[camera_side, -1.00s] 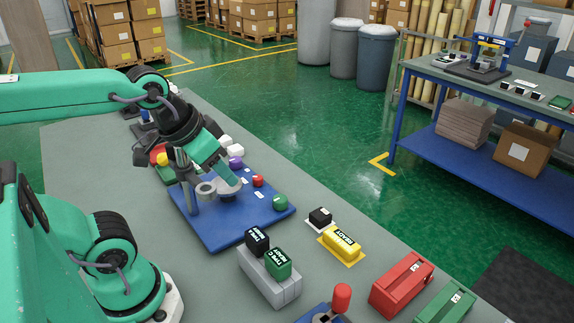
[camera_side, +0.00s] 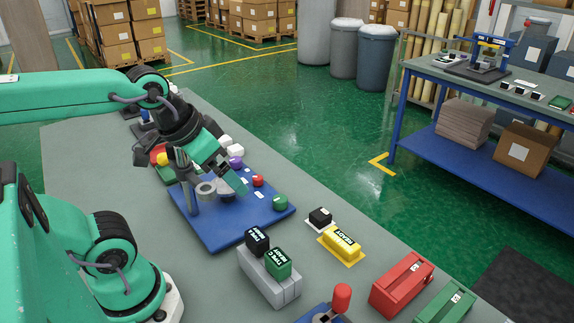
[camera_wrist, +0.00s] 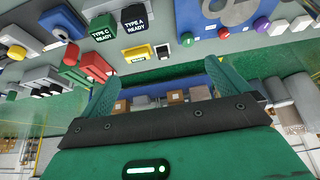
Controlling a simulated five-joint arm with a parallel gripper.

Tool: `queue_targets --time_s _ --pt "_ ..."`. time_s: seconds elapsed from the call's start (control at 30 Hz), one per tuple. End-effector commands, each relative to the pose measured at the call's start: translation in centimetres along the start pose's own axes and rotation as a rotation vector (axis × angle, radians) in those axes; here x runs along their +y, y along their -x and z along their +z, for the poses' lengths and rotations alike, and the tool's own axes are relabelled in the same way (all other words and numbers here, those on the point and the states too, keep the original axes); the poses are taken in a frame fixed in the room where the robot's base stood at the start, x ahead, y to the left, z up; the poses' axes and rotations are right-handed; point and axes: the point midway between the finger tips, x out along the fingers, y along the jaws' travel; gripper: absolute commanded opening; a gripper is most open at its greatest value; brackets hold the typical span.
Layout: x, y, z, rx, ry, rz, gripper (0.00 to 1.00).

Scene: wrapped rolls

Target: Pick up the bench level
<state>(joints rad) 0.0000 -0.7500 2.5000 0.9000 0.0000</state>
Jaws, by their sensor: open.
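I cannot tell for certain which thing is the bench level. A yellow block (camera_side: 341,242) with a dark, lit label lies on a yellow-edged pad right of the blue board (camera_side: 222,239). It also shows in the wrist view (camera_wrist: 138,53), ahead of the fingers. My gripper (camera_side: 232,180) is over the blue board, beside a grey ring fixture (camera_side: 207,188), apart from the yellow block. In the wrist view my gripper (camera_wrist: 172,88) has its two green fingers wide apart with nothing held between them.
Black and green labelled blocks (camera_side: 278,263) stand on a grey holder. A small black block (camera_side: 320,216) sits behind the yellow one. A red case (camera_side: 402,283) and a red-knobbed lever (camera_side: 342,297) stand nearer the front.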

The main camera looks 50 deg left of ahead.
Motion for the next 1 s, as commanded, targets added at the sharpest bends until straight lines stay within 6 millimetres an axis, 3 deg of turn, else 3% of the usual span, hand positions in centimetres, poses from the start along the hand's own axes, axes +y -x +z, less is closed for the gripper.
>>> queue_targets --time_s 0.37,0.67,1.0 --pt "0.2 -0.3 -0.9 -0.021 0.001 0.005 1.0" --pt "1.2 -2.0 -4.3 -0.098 0.003 0.017 1.0" --pt "3.1 -5.8 -8.4 -0.2 0.004 0.027 1.0"
